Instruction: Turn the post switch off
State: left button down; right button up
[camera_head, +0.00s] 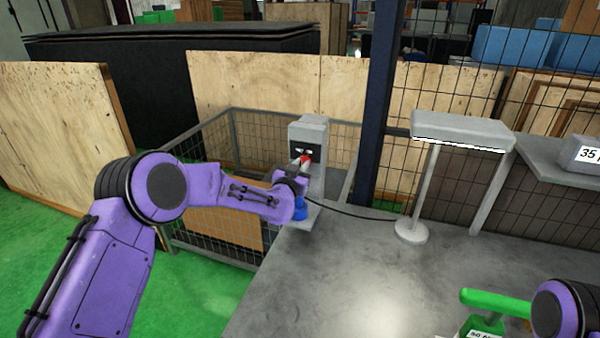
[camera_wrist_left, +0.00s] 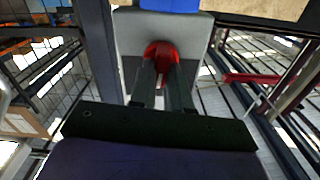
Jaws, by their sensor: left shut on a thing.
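The post switch (camera_head: 311,128) is a grey box on a grey post beside the far left corner of the table, with a red knob (camera_head: 305,158) on its front. My left gripper (camera_head: 301,163) reaches it from the front left. In the left wrist view, the two dark fingers (camera_wrist_left: 163,75) are shut on the red knob (camera_wrist_left: 163,48), one on each side, in front of the grey box (camera_wrist_left: 126,42). The fingers partly cover the knob, so its exact angle is hard to read. My right gripper is out of view; only part of my right arm shows at the lower right.
A grey table (camera_head: 350,270) fills the lower right, with a lamp (camera_head: 460,130) at its back and a dark cable (camera_head: 355,215). A green-handled item (camera_head: 497,302) is near my right arm. A mesh fence (camera_head: 215,235) stands beneath my left forearm.

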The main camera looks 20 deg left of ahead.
pick_arm(q)
jog(key=shift+a+f+n+b, duration=0.1)
jog(key=shift+n+b, duration=0.95)
jog(key=shift+n, duration=0.25)
jog(key=shift+a+f+n+b, duration=0.1)
jog(key=shift+n+b, duration=0.9)
jog(key=shift+n, duration=0.3)
jog(key=shift+r, duration=0.1)
jog(key=c, duration=1.1)
grip_release()
jog(key=shift+s, duration=0.1)
